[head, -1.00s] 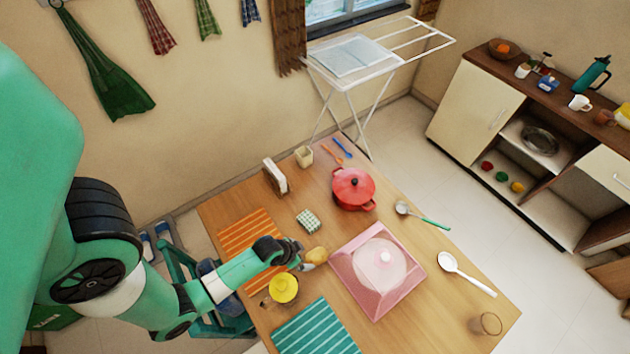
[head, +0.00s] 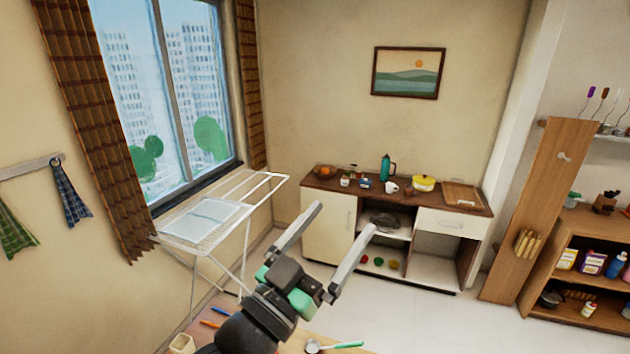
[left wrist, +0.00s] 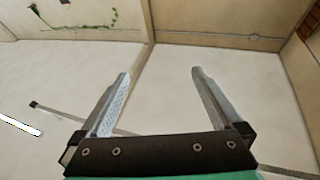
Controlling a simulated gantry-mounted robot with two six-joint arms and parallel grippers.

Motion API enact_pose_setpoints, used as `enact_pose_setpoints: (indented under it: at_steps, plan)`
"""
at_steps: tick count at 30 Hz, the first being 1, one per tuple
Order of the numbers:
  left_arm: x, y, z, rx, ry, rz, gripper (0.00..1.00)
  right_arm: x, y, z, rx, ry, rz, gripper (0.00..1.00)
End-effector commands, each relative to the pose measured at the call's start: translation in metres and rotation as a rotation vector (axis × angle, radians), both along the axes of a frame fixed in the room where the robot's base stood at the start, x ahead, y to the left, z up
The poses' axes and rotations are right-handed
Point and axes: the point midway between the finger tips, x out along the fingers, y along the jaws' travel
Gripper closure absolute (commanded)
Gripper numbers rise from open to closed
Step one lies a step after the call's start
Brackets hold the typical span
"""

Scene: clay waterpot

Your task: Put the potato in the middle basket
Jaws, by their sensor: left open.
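My left gripper (head: 343,218) is raised over the near part of the head view, with its two grey fingers spread wide. It also shows open in the left wrist view (left wrist: 160,73), with nothing between the fingers. I see no potato and no basket that I can make out in either view now. Only a small far strip of the wooden table (head: 325,327) shows at the bottom of the head view. My right gripper is not in view.
A white drying rack (head: 207,222) stands left under the window. A low cabinet (head: 330,228) with kitchen things on top stands against the far wall. A brown shelf unit (head: 575,262) stands at the right. A green-handled ladle (head: 345,346) lies on the table.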

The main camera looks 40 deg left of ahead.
Motion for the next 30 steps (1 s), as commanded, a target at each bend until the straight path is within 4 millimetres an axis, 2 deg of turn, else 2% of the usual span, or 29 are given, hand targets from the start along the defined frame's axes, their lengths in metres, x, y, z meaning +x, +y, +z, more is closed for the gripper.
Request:
enact_pose_setpoints:
  at_steps: [1, 3, 6, 8, 11, 15, 17, 20, 28, 30]
  plan:
    - [-0.02, -0.018, 0.051, 0.0, -0.124, -0.036, 0.0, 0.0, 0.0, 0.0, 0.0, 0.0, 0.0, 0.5]
    - [-0.049, -0.036, 0.103, -0.008, -0.262, -0.077, 0.0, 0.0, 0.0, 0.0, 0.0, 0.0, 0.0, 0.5]
    - [-0.084, -0.051, 0.15, -0.019, -0.4, -0.119, 0.0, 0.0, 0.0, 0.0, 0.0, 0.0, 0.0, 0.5]
    - [-0.098, -0.056, 0.164, -0.025, -0.447, -0.132, 0.0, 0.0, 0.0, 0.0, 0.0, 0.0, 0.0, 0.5]
    - [-0.106, -0.058, 0.173, -0.028, -0.476, -0.141, 0.0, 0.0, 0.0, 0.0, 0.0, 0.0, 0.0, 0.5]
    - [-0.106, -0.058, 0.172, -0.028, -0.474, -0.14, 0.0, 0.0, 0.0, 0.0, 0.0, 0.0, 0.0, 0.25]
    - [-0.106, -0.058, 0.172, -0.028, -0.473, -0.14, 0.0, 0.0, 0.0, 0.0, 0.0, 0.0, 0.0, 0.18]
    - [-0.105, -0.058, 0.172, -0.028, -0.472, -0.139, 0.0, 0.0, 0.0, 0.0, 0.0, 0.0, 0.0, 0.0]
    - [-0.105, -0.058, 0.171, -0.027, -0.47, -0.139, 0.0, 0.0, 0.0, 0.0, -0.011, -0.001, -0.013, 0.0]
    - [-0.105, -0.058, 0.171, -0.027, -0.47, -0.139, 0.0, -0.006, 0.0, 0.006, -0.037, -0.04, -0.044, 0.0]
